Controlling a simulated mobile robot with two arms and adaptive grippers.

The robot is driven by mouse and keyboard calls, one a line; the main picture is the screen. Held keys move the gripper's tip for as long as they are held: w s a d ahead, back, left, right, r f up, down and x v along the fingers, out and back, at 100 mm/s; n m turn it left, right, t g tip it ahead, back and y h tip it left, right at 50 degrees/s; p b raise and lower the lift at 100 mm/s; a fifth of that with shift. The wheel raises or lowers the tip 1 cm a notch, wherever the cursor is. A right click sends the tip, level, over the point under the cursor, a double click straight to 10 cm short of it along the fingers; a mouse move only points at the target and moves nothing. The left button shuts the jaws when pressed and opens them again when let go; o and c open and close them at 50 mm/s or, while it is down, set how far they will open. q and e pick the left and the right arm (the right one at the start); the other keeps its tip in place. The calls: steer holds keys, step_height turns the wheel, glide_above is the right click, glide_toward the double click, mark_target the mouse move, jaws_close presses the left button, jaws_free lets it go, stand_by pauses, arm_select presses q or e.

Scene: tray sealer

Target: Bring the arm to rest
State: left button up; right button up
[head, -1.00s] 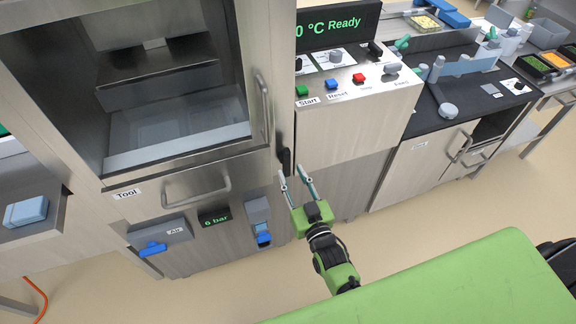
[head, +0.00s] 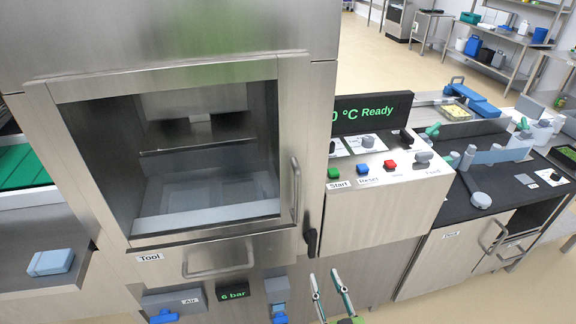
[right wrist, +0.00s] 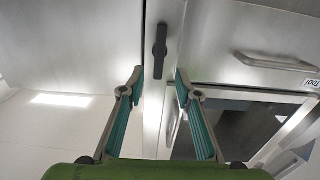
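My right gripper (head: 334,296) is at the bottom of the head view, in front of the tray sealer's lower front. Its two fingers stand apart with nothing between them. In the right wrist view the fingers (right wrist: 158,82) are also open. A black handle (right wrist: 160,54) shows past the fingertips there, apart from them; in the head view it sits at the sealer's front corner (head: 311,242). The sealer's windowed door (head: 297,190) appears closed. My left gripper is in neither view.
A control panel (head: 385,177) with green, blue and red buttons stands right of the sealer; its display (head: 358,113) reads Ready. A dark worktop (head: 500,185) lies farther right. The Air unit (head: 172,301) and 6 bar display (head: 232,293) are low on the front. Open floor (head: 437,62) lies behind.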

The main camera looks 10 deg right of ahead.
steer(key=s+a+f+n+g, duration=0.1)
steer(key=s+f+g, duration=0.45)
steer(key=f, duration=0.85)
steer(key=s+f+g, duration=0.3)
steer(key=s+f, duration=0.5)
steer(key=f, duration=0.6)
steer(key=s+d+f+g, duration=0.2)
steer(key=s+f, duration=0.3)
steer(key=s, duration=0.3)
steer(key=s+d+f+g, duration=0.2)
steer(key=s+f+g, duration=0.1)
steer(key=s, duration=0.6)
steer(key=s+d+f+g, duration=0.3)
steer(key=s+f, duration=0.3)
steer(key=s, duration=0.2)
steer(key=shift+s+f+n+h, duration=0.2)
steer(key=shift+f+n+h, duration=0.1)
steer(key=shift+n, duration=0.1)
steer(key=shift+a+g, duration=0.1)
steer(key=shift+g, duration=0.15)
